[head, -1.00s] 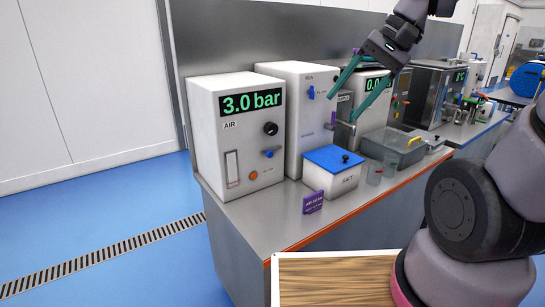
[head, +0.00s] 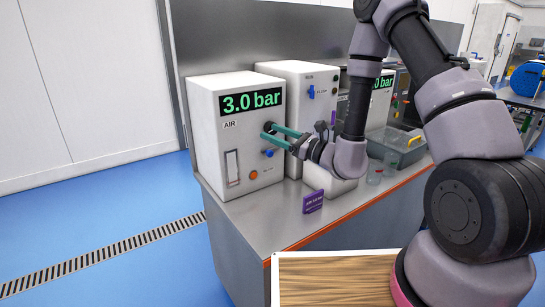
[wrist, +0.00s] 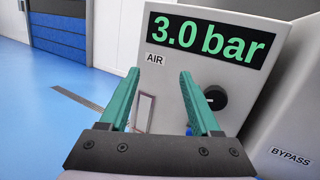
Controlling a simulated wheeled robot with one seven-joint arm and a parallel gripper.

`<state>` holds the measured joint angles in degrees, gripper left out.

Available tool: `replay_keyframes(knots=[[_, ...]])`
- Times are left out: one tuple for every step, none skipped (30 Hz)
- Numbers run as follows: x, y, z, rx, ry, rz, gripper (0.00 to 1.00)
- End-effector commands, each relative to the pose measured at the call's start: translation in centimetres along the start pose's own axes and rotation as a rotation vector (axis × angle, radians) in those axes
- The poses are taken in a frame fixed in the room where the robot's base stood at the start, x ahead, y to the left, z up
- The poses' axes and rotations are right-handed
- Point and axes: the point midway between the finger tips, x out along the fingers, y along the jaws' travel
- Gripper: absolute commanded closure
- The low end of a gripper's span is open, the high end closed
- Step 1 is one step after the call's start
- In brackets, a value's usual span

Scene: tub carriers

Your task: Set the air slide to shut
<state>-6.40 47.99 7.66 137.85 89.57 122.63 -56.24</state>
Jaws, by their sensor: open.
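The white air unit (head: 204,120), marked AIR, stands at the near left end of the bench and its display reads 3.0 bar. A pale vertical slot (head: 232,167) is on its front at lower left; the wrist view shows part of this slot (wrist: 144,112) between my fingers. A blue control (head: 268,153) and an orange button (head: 253,175) are on the same front. The black knob (wrist: 214,97) is right of my fingers in the wrist view. My gripper (head: 266,131) is open and empty before the front; whether it touches anything is unclear.
A taller white unit (head: 292,75) stands close on the right; the wrist view shows the word BYPASS on a white side (wrist: 292,156). A purple sign (head: 313,201) stands near the front edge. A grey tub (head: 397,150) is farther right. The bench (head: 250,214) is bare before the air unit.

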Motion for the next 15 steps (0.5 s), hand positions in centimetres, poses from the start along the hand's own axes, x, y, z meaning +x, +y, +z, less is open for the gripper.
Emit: replay_keyframes(knots=[[-0.7, -0.7, -2.8, 0.031, 0.031, -0.078, 0.36], [-1.1, -1.2, -4.2, 0.041, 0.047, -0.125, 0.36], [-1.7, -1.8, -6.0, 0.05, 0.069, -0.185, 0.36], [-2.2, -2.1, -7.2, 0.057, 0.086, -0.225, 0.36], [-2.8, -2.4, -8.3, 0.061, 0.102, -0.262, 0.36], [-3.4, -2.7, -9.6, 0.064, 0.122, -0.304, 0.36], [-3.8, -3.0, -10.4, 0.065, 0.135, -0.332, 0.36], [-4.2, -3.1, -11.1, 0.066, 0.147, -0.354, 0.36], [-4.7, -3.3, -11.8, 0.066, 0.16, -0.379, 0.36], [-5.0, -3.3, -12.2, 0.066, 0.168, -0.393, 0.36], [-5.2, -3.4, -12.5, 0.065, 0.174, -0.405, 0.36], [-5.2, -3.5, -12.8, 0.064, 0.179, -0.414, 0.36], [-5.2, -3.6, -13.0, 0.064, 0.181, -0.418, 0.36], [-5.1, -3.7, -13.1, 0.062, 0.182, -0.42, 0.36], [-4.8, -3.9, -13.1, 0.061, 0.181, -0.421, 0.36]])
